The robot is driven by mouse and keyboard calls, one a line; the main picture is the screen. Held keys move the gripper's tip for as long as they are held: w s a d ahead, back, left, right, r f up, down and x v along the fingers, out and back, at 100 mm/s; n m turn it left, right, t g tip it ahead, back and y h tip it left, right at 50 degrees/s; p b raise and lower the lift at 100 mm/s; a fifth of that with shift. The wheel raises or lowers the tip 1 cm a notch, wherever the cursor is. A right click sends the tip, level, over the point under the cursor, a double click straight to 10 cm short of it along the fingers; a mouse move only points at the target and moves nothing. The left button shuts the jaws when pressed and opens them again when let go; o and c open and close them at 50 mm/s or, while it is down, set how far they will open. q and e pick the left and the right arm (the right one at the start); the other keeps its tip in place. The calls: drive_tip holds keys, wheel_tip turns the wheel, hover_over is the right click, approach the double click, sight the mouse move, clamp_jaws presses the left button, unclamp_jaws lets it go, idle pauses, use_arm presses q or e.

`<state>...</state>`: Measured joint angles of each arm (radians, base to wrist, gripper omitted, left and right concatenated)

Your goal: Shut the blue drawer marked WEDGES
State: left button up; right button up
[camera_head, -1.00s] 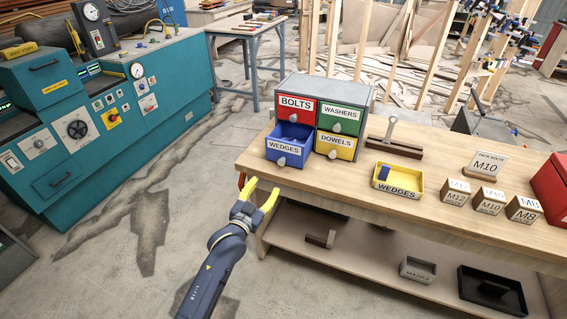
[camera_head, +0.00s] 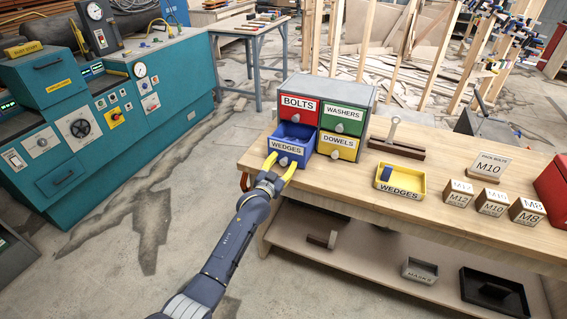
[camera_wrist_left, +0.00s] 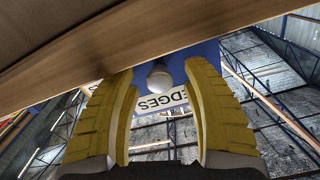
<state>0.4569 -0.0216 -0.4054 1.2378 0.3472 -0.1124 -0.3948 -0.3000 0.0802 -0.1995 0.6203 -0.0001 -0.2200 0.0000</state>
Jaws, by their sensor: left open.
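The blue drawer marked WEDGES (camera_head: 288,147) is at the lower left of a small grey cabinet (camera_head: 367,95) on the bench. It is pulled out, and its open top shows. Its round pale knob shows in the head view (camera_head: 283,161) and in the left wrist view (camera_wrist_left: 159,79). My left gripper (camera_head: 281,162) is open in front of the drawer, its yellow fingers on either side of the knob. In the left wrist view the fingers (camera_wrist_left: 160,100) stand apart, with the knob between and beyond them. I cannot tell whether they touch the drawer front. My right gripper is not in view.
Red BOLTS (camera_head: 299,106), green WASHERS (camera_head: 342,118) and yellow DOWELS (camera_head: 338,146) drawers look shut. A yellow WEDGES tray (camera_head: 400,190), a brown block with a metal handle (camera_head: 396,147) and label blocks (camera_head: 492,202) stand to the right. The bench edge (camera_head: 330,195) lies near the gripper.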

use_arm(q)
drive_tip(key=shift+w+d, duration=0.1)
drive_tip(key=shift+w, duration=0.1)
drive_tip(key=shift+c, duration=0.3)
clamp_jaws()
idle(0.3)
